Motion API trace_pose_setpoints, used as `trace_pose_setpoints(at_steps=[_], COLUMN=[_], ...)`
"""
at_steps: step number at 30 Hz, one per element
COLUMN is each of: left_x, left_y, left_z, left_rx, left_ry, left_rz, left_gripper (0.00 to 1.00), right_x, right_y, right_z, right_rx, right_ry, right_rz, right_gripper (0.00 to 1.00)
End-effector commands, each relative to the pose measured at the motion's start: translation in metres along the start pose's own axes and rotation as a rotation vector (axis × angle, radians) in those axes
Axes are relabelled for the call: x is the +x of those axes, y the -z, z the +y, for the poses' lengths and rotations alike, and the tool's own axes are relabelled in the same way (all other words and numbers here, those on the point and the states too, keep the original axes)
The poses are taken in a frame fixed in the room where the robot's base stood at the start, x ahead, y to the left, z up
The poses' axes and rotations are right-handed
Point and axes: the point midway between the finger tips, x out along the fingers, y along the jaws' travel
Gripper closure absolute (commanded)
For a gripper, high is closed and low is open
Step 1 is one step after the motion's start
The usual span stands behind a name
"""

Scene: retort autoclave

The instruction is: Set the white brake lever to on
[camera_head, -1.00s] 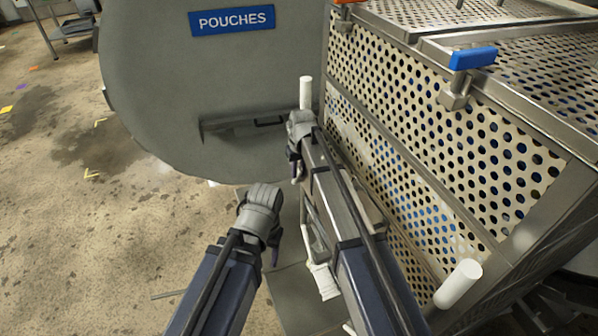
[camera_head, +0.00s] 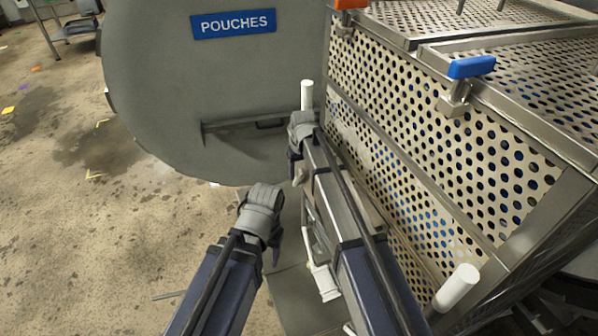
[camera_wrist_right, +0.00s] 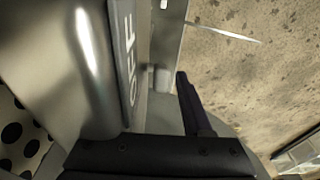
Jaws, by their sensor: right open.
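My right gripper (camera_head: 295,168) is beside the lower front of the perforated cart, its fingers pointing down and partly hidden by its wrist. A small white piece (camera_head: 300,178) shows right by its fingertips; it may be the brake lever, but I cannot tell for sure. In the right wrist view, a plate with the word OFF (camera_wrist_right: 129,55) is close to the gripper. A short pale stub (camera_wrist_right: 158,78) lies beside one dark finger, and the jaws are open. I cannot tell whether they touch the stub. My left gripper (camera_head: 272,250) hangs lower left, its jaws mostly hidden.
The perforated metal cart (camera_head: 430,130) fills the right, with a blue latch (camera_head: 471,67) and white handle ends (camera_head: 307,95) and (camera_head: 457,287). A grey round door with a POUCHES sign (camera_head: 234,23) stands behind. Open floor lies at left.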

Motion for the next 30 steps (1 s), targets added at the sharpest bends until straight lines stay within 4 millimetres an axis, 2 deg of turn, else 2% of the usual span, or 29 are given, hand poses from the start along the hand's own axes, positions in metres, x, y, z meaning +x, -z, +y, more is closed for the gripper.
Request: trace_pose_setpoints(at_steps=[1, 13, 17, 25, 28, 30], left_x=[-0.01, -0.061, -0.066, -0.065, -0.065, -0.065], left_y=[-0.001, -0.004, -0.004, -0.004, -0.004, -0.004], left_z=[-0.001, -0.006, -0.006, -0.006, -0.006, -0.006], left_rx=[0.0, -0.001, -0.001, -0.001, -0.001, -0.001], left_ry=[0.0, 0.0, 0.0, 0.0, 0.0, 0.0], left_rz=[0.0, 0.0, 0.0, 0.0, 0.0, 0.0], left_gripper=[0.4, 0.4, 0.4, 0.4, 0.4, 0.4], right_x=[-0.011, -0.062, -0.067, -0.066, -0.066, -0.068], right_y=[0.0, 0.0, 0.0, 0.0, -0.005, -0.017], right_z=[0.0, 0.0, 0.0, 0.0, -0.002, -0.008], right_rx=[0.0, 0.0, 0.0, 0.0, -0.001, -0.003], right_ry=[0.0, 0.0, 0.0, 0.0, 0.0, -0.002], right_rz=[0.0, 0.0, 0.0, 0.0, -0.003, -0.01], right_gripper=[0.5, 0.5, 0.5, 0.51, 0.62, 0.7])
